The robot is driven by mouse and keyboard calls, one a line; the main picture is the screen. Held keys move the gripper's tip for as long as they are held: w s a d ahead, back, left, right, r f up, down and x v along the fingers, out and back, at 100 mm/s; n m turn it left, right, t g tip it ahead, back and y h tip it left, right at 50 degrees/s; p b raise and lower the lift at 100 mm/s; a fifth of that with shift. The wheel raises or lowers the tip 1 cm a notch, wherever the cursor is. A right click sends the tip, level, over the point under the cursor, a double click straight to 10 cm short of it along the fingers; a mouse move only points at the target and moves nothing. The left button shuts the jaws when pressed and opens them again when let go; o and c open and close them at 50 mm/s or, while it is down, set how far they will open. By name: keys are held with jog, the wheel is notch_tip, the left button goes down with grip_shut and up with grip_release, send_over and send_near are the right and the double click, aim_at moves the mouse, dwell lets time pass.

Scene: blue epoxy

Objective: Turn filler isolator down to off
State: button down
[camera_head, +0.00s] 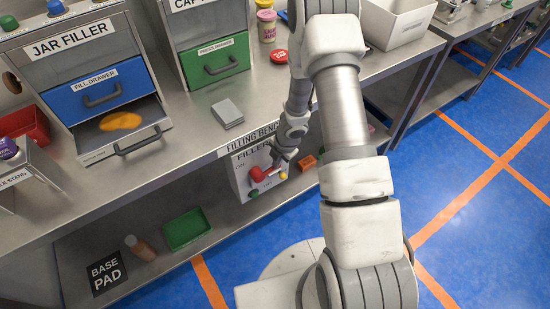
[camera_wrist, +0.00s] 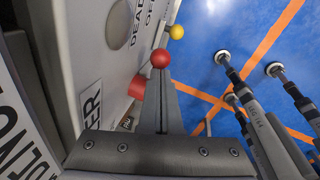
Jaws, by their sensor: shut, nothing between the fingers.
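The filler isolator is a pale box (camera_head: 240,178) labelled FILLER on the bench front under the FILLING BENCH sign. Its red handle (camera_head: 257,175) points roughly right in the head view. In the wrist view I see a red ball knob (camera_wrist: 160,59) and a red hub (camera_wrist: 138,87) beside the box face. My gripper (camera_head: 279,163) is at the handle, its fingers (camera_wrist: 160,84) shut with nothing between them. The fingertips are right by the red knob; I cannot tell if they touch. The fingers hide part of the lever.
A yellow ball (camera_wrist: 177,32) sits by the box's edge, and a green one (camera_head: 254,193) is at its lower side. A grey pad (camera_head: 227,112) lies on the bench (camera_head: 185,140) above. A green tray (camera_head: 186,229) stands on the shelf below. Blue floor is open at right.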

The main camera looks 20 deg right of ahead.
jog(key=shift+w+d+f+p, duration=0.1)
jog(key=shift+p, duration=0.25)
jog(key=shift+w+d+f+p, duration=0.1)
jog(key=shift+d+f+p, duration=0.3)
jog(key=shift+f+p, duration=0.25)
jog(key=shift+d+f, duration=0.1)
jog(key=shift+f, duration=0.05)
